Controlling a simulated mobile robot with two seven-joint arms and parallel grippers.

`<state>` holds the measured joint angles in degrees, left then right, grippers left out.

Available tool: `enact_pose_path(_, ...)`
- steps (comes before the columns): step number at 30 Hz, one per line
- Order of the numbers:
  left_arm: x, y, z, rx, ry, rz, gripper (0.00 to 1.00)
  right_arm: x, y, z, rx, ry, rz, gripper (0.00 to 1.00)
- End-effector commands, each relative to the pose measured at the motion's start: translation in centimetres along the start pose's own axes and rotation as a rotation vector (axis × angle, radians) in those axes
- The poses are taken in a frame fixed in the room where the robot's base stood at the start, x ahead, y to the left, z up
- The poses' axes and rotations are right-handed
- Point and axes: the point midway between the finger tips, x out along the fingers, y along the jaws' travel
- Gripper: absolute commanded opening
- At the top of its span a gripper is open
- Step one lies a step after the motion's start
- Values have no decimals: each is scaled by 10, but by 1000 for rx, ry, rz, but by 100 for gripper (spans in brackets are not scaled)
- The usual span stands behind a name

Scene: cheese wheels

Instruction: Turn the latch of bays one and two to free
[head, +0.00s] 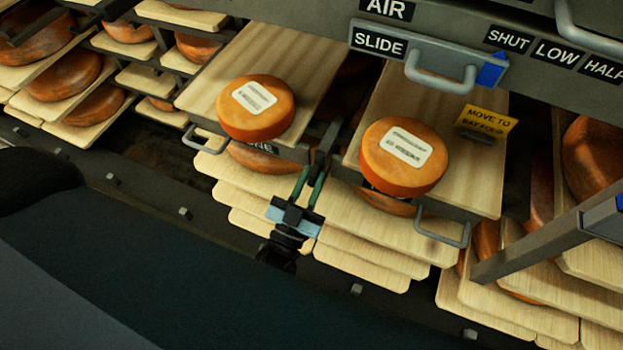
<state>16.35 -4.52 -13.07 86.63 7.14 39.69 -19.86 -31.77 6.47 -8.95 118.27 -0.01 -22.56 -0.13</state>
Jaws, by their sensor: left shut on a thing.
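My left gripper (313,172) points up the picture between two pulled-out wooden boards. Its fingers are shut on a dark upright latch lever (327,140) beside the left board. The fingers hide the lever's lower end. The left board (215,80) carries an orange cheese wheel (256,108) with a white label. A plate on its front edge ends in "NE" and is partly hidden by the wheel. The right board (480,165) carries another labelled cheese wheel (403,157). I cannot make out a latch at the right board. My right gripper is not in view.
A grey panel with a SLIDE label (379,42) and a grey handle (440,80) crosses the top. Grey wire handles (443,235) stick out in front. Stacked boards and wheels fill both sides.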

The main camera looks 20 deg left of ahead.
Motion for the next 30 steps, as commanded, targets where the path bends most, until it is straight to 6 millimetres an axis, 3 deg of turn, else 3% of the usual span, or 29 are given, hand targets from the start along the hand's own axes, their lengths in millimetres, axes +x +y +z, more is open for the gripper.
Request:
enact_pose_path(22, -1, 0, 1, -81, -2, -34, 0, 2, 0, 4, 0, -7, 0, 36)
enact_pose_path(23, -1, 0, 1, -81, -2, -34, 22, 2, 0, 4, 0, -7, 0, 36)
enact_pose_path(24, -1, 0, 1, -81, -2, -33, 28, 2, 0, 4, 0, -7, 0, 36)
enact_pose_path(27, 0, 0, 0, -80, -2, -33, 38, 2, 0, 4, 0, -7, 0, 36)
enact_pose_path(30, 0, 0, 0, -80, -2, -33, 38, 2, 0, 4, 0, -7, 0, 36)
